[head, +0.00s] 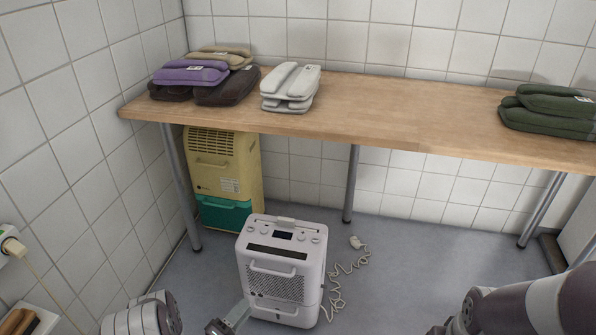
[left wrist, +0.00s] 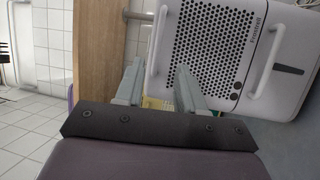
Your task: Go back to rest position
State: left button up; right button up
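My left gripper (head: 238,314) is at the bottom of the head view, in front of the lower left of a white portable appliance (head: 284,260). In the left wrist view its two grey fingers (left wrist: 158,90) stand apart with nothing held between them. The white appliance (left wrist: 212,45) fills the upper right there, with its perforated grille and handles, just beyond the fingertips. I cannot tell whether a finger touches it. My right arm comes in at the lower right of the head view, and its fingers are not visible.
A wooden table (head: 400,110) on metal legs bears folded purple and brown items (head: 190,72), white ones (head: 290,85) and green ones (head: 548,110). A yellow and green unit (head: 222,165) stands beneath. A cord with plug (head: 340,280) lies right of the appliance; the floor beyond is clear.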

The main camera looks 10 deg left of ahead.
pick_arm(q)
jog(key=s+a+f+m+g+y, duration=0.2)
jog(key=f+g+y, duration=0.1)
jog(key=f+g, duration=0.25)
jog(key=s+a+f+m+g+y, duration=0.1)
jog(key=s+f+m+g+y, duration=0.1)
jog(key=f+m+g, duration=0.3)
jog(key=s+r+m+g+y+p, duration=0.15)
jog(key=s+r+g, duration=0.25)
jog(key=r, duration=0.4)
jog(key=s+r+m+g+y, duration=0.1)
jog(key=s+r+g+y, duration=0.1)
jog(key=s+r+g, duration=0.35)
jog(key=s+d+r+m+t, duration=0.15)
jog(key=d+r, duration=0.25)
jog(key=r, duration=0.6)
jog(key=s+d+r, duration=0.3)
jog(key=d+r, duration=0.1)
jog(key=r, duration=0.6)
notch_tip(320, 180, up, 41)
jog(key=w+d+m+t+p, duration=0.1)
jog(key=d+t+p, duration=0.1)
jog(key=p, duration=3.6)
jog(key=shift+w+d+p, duration=0.15)
jog(key=shift+w+p, duration=0.2)
jog(key=shift+w, duration=0.05)
